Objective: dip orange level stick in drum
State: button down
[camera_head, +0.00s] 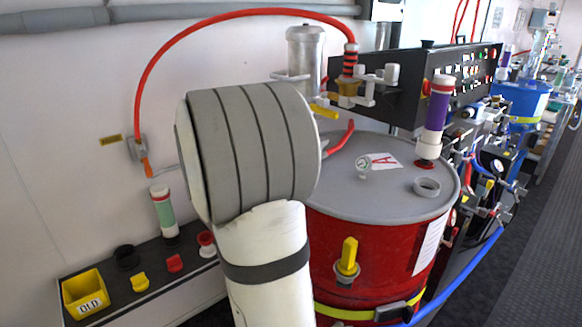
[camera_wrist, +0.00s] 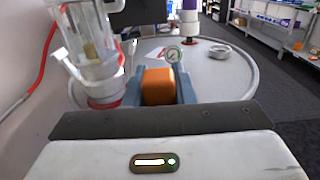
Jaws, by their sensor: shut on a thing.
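The red drum (camera_head: 385,255) with a grey lid stands right of centre in the head view. Its lid (camera_wrist: 228,78) fills much of the wrist view. My gripper (camera_wrist: 158,88) is shut on the orange level stick (camera_wrist: 158,86), whose blocky orange end shows between the blue-grey jaws. The rest of the stick is hidden, so I cannot tell its tilt or whether it touches the drum. In the head view my wrist hides the gripper and stick. A grey ring (camera_head: 427,186) lies on the lid's right side and also shows in the wrist view (camera_wrist: 222,52).
On the lid are a pressure gauge (camera_head: 363,166), a sheet marked A (camera_head: 380,161) and a purple-and-white cylinder (camera_head: 437,112). A clear cylinder (camera_wrist: 95,50) stands close left of my gripper. A red hose (camera_head: 240,12) arches overhead. A black shelf (camera_head: 110,285) runs along the wall.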

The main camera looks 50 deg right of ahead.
notch_tip(320, 180, up, 12)
jog(key=p, duration=0.9)
jog(key=shift+p, duration=0.35)
